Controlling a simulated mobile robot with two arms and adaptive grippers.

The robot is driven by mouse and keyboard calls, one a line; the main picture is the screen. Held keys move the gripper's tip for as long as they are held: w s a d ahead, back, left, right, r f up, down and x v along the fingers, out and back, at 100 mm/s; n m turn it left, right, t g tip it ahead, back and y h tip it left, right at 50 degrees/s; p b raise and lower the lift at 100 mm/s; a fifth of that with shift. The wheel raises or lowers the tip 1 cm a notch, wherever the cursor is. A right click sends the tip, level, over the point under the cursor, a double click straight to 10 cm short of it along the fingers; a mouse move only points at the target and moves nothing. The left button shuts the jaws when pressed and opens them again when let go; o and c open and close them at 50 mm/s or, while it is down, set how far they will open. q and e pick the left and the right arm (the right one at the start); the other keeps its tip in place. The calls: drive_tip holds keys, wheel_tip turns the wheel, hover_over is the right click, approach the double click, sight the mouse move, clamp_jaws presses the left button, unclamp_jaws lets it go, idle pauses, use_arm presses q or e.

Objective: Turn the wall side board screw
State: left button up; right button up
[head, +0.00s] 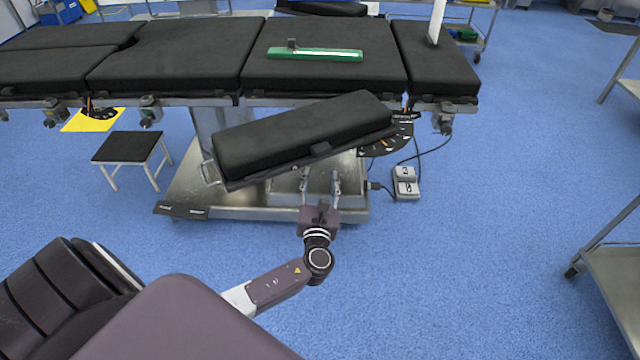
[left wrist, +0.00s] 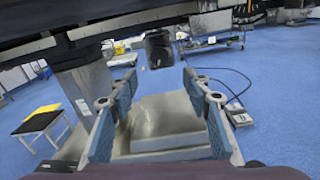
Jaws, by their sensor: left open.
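A black padded side board (head: 300,135) sits tilted in front of the operating table (head: 180,55), its right end higher in the head view. My left gripper (head: 321,185) is open below the board's front edge, fingers pointing away from me. In the left wrist view, the open gripper (left wrist: 158,92) has nothing between its fingers; the grey table base lies behind it. The dark underside of the board (left wrist: 130,22) crosses the top there. Rail clamps with knobs show at the right (head: 445,125) and left (head: 150,110). I cannot tell which one is the wall side screw. My right gripper is not in view.
A black-topped stool (head: 126,148) stands left, and a foot pedal (head: 405,183) with a cable lies right of the base (head: 260,205). A metal cart (head: 615,265) stands at the right. Blue floor between is clear.

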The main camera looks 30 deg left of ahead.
use_arm(q)
drive_tip(key=shift+v, duration=1)
